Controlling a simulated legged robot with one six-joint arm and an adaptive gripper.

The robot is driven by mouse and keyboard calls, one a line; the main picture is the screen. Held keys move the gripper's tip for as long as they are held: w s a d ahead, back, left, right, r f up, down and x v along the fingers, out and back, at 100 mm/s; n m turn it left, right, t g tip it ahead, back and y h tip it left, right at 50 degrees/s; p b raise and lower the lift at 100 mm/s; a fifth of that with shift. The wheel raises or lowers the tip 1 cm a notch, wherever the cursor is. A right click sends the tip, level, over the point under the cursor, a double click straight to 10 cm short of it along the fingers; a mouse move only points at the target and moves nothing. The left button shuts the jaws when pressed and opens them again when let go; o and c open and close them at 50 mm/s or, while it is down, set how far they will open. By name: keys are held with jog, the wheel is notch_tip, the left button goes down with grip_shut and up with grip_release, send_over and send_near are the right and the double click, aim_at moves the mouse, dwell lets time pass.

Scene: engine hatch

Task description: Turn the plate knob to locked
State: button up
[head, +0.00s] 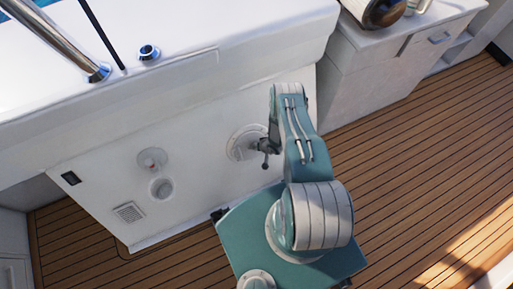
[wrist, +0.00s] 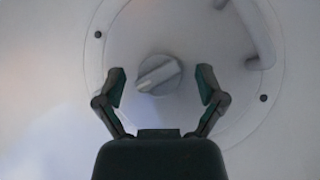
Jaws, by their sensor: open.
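The plate knob (wrist: 158,75) is a small grey round knob with a raised grip bar in the wrist view. The bar lies slanted, its lower-left end lighter. The knob sits on a round pale plate (wrist: 120,35) with dark screws at its rim. My gripper (wrist: 161,87) is open, with one finger on each side of the knob and visible gaps to it. Whether the fingertips reach the knob's depth I cannot tell. In the head view the round plate (head: 236,146) is on the white panel, and my gripper (head: 265,160) is in front of it, hiding the knob.
On the white panel to the left are two round fittings (head: 152,158), a vent (head: 129,212) and a dark switch (head: 71,178). Wooden deck (head: 400,150) lies open to the right.

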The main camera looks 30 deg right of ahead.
jog(key=shift+w+a+f, duration=0.1)
jog(key=shift+w+f, duration=0.05)
jog(key=shift+f, duration=0.15)
jog(key=c, duration=1.1)
jog(key=shift+n+h, duration=1.3)
jog(key=shift+h, duration=0.1)
jog(key=n+h, duration=0.2)
jog(key=h, duration=0.1)
jog(key=shift+a+n, duration=0.1)
jog(key=shift+n, duration=0.3)
jog(key=n+h, duration=0.2)
jog(key=n, duration=0.1)
jog(key=shift+t+h, duration=0.4)
jog(key=n+t+h, duration=0.1)
jog(key=n+h, duration=0.1)
jog(key=n, duration=0.1)
jog(key=shift+f+t, duration=0.1)
jog(key=shift+t, duration=0.3)
jog(key=shift+n, duration=0.3)
